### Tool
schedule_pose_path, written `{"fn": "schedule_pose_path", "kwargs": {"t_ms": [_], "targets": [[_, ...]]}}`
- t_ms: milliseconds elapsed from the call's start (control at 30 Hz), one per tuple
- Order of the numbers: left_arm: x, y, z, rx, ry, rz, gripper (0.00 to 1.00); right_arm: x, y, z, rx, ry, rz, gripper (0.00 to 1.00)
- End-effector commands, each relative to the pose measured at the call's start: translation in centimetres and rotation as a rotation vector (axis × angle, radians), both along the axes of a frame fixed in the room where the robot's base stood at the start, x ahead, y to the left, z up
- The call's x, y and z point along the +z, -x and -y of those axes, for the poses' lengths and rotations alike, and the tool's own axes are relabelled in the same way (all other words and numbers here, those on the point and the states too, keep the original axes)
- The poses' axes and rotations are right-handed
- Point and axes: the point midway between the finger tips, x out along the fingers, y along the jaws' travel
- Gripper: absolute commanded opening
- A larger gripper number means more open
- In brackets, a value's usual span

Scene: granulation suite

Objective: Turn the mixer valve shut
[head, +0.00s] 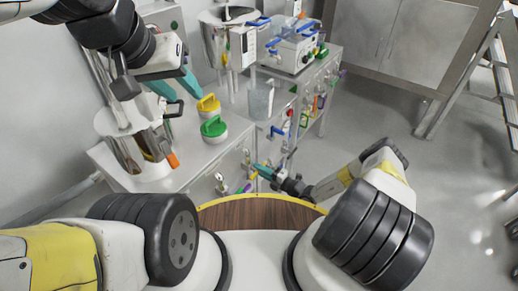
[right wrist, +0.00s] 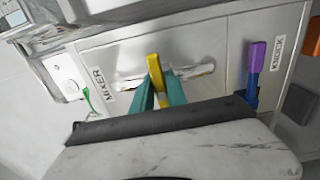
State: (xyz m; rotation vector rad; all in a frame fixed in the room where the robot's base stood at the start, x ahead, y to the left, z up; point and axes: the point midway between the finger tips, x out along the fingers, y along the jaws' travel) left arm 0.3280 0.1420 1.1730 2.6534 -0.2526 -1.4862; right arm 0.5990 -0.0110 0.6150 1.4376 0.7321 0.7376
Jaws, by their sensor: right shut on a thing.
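A yellow lever handle (right wrist: 155,70) is on the grey panel in the right wrist view, just right of the label MIXER (right wrist: 97,84). My right gripper (right wrist: 160,92) has its teal fingers shut on this handle, one on each side. The handle's lower part and pivot are hidden by the fingers.
A purple lever (right wrist: 253,68) is to the right on the panel, and a green lever (right wrist: 90,97) to the left. On the counter (head: 205,158) stand a yellow-handled lid (head: 208,106) and a green-handled lid (head: 214,130). The floor to the right is open, with a ladder (head: 470,75) beyond.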

Motion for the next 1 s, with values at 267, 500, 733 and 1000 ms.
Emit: {"fn": "schedule_pose_path", "kwargs": {"t_ms": [267, 500, 733, 1000], "targets": [[0.00, 0.00, 0.00, 0.000, 0.000, 0.000, 0.40, -0.09, -0.07, 0.15, -0.003, -0.011, -0.018, 0.00], [0.00, 0.00, 0.00, 0.000, 0.000, 0.000, 0.40, -0.10, -0.07, 0.15, -0.003, -0.011, -0.018, 0.00], [0.00, 0.00, 0.00, 0.000, 0.000, 0.000, 0.40, -0.07, -0.04, 0.09, -0.002, -0.011, -0.018, 0.40], [0.00, 0.00, 0.00, 0.000, 0.000, 0.000, 0.40, -0.06, 0.17, 0.36, -0.001, -0.011, -0.018, 0.40]]}}
